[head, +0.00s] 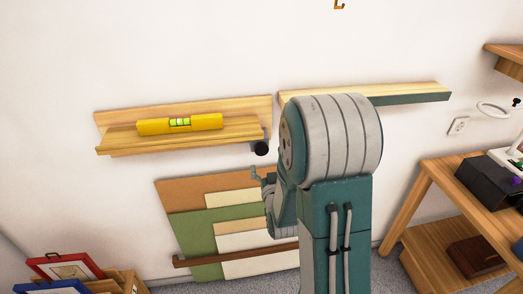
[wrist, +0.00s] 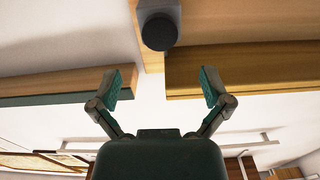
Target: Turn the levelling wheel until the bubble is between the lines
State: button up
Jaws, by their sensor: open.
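A yellow spirit level (head: 180,124) with a green vial (head: 180,122) lies on a wooden wall shelf (head: 118,145) in the head view. The bubble's exact place between the lines is too small to tell. The black levelling wheel (head: 261,148) sits under the shelf's right end. In the wrist view the wheel (wrist: 159,32) is ahead of my gripper (wrist: 160,86), near the top middle. The two fingers are spread apart, empty, and not touching the wheel. In the head view my gripper (head: 257,173) shows partly, just below the wheel, with my arm hiding the rest.
A second wooden shelf (head: 420,92) is on the wall to the right, partly behind my arm. Flat boards (head: 190,228) lean against the wall below. A wooden table (head: 432,165) stands at right, and framed prints (head: 65,268) stand at lower left.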

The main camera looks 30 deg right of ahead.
aim_at(262, 151)
jog(key=x, duration=0.8)
jog(key=shift+w, duration=0.15)
jog(key=shift+c, duration=0.4)
jog(key=c, duration=1.1)
